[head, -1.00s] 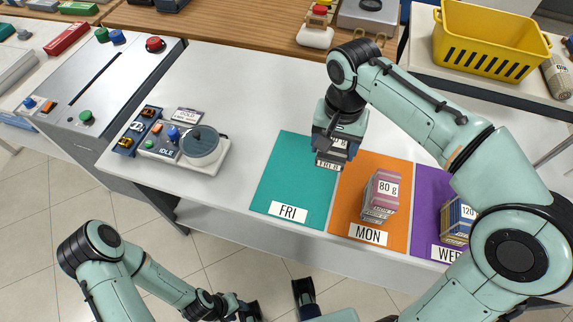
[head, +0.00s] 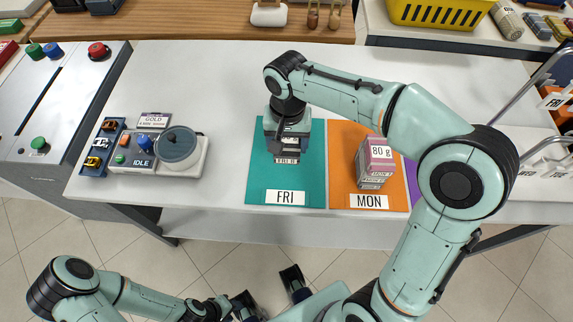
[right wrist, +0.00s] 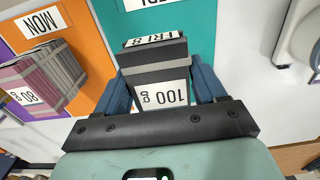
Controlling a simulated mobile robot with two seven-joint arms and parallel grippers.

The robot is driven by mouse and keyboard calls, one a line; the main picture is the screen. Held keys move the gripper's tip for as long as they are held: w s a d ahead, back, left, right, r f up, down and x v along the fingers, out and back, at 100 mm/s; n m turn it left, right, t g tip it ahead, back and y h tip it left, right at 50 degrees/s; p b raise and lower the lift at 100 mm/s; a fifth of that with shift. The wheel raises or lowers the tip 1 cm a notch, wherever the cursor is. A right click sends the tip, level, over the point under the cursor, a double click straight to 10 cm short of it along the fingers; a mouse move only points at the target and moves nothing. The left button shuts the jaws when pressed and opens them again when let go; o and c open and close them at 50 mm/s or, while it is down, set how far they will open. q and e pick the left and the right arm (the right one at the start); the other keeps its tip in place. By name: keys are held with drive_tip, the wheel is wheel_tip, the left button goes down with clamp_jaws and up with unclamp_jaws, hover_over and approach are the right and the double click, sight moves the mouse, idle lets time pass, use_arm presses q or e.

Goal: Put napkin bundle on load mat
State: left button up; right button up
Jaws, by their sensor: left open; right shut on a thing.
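My right gripper (head: 287,140) is shut on a dark grey bundle (head: 287,159) over the teal FRI mat (head: 262,175). In the right wrist view, the bundle (right wrist: 150,74) sits between the two blue fingers (right wrist: 163,82). Its labels read "100 g" and "FRI 8". I cannot tell whether it touches the mat. On the orange MON mat (head: 340,145) stands a pink and grey bundle (head: 376,160) marked "80 g". The purple mat (head: 412,182) is mostly hidden behind my right arm. My left gripper (head: 268,293) is open and empty, low in front of the table.
A yellow basket (head: 440,12) is at the back right. The table between device and teal mat is clear.

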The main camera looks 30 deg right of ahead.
sight(287, 174)
wheel_tip(287, 174, down, 12)
drive_tip(key=shift+r+b, duration=0.1)
drive_tip(key=shift+b, duration=0.65)
drive_tip(key=o, duration=1.1)
drive_tip(key=shift+w+r, duration=0.1)
drive_tip(key=shift+r, duration=0.3)
wheel_tip(287, 174, up, 11)
drive_tip(key=shift+r+p, duration=0.15)
drive_tip(key=shift+p, duration=0.8)
drive_tip(key=shift+a, duration=0.1)
